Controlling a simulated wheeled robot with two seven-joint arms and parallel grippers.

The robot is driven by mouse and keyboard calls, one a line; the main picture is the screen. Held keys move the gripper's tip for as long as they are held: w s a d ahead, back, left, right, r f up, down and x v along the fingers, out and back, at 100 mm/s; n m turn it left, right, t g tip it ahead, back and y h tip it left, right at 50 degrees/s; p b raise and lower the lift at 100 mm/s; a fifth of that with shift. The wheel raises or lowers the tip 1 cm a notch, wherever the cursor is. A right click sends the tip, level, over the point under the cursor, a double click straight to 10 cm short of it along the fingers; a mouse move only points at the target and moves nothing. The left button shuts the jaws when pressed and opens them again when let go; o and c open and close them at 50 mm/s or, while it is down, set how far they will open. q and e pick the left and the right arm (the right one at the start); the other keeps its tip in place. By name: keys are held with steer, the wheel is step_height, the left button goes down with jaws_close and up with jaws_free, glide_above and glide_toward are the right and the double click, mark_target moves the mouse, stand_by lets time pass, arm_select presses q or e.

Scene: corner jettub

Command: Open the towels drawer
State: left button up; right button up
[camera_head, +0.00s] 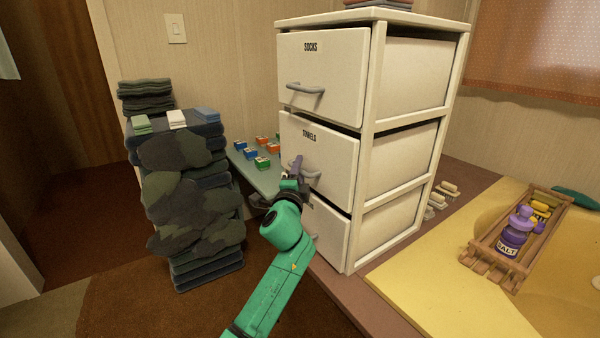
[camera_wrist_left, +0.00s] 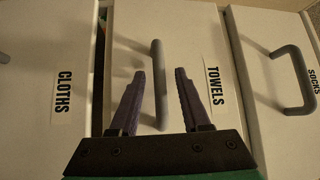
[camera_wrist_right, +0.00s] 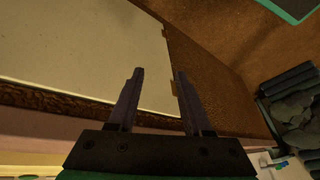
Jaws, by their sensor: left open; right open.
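The white towels drawer (camera_head: 335,165) is the middle one of a three-drawer unit, labelled TOWELS, with a narrow dark gap along its top edge. Its grey bar handle (camera_wrist_left: 159,65) stands between the spread fingers of my left gripper (camera_wrist_left: 159,75) in the left wrist view. The left gripper (camera_head: 297,165) is open, at the drawer front in the head view, hiding part of the handle (camera_head: 312,173). I cannot tell whether a finger touches the handle. My right gripper (camera_wrist_right: 159,72) is open and empty in the right wrist view; it is outside the head view.
The SOCKS drawer (camera_head: 325,70) is above and the CLOTHS drawer (camera_wrist_left: 40,75) below. A tall stack of dark folded towels (camera_head: 190,225) stands left of the unit. A wooden caddy (camera_head: 485,262) with bottles sits on the yellow tub edge at right. Brown carpet (camera_head: 130,305) lies in front.

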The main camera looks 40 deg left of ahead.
arm_select(q)
jaws_close()
steer(key=shift+f, duration=0.1)
stand_by(1.3)
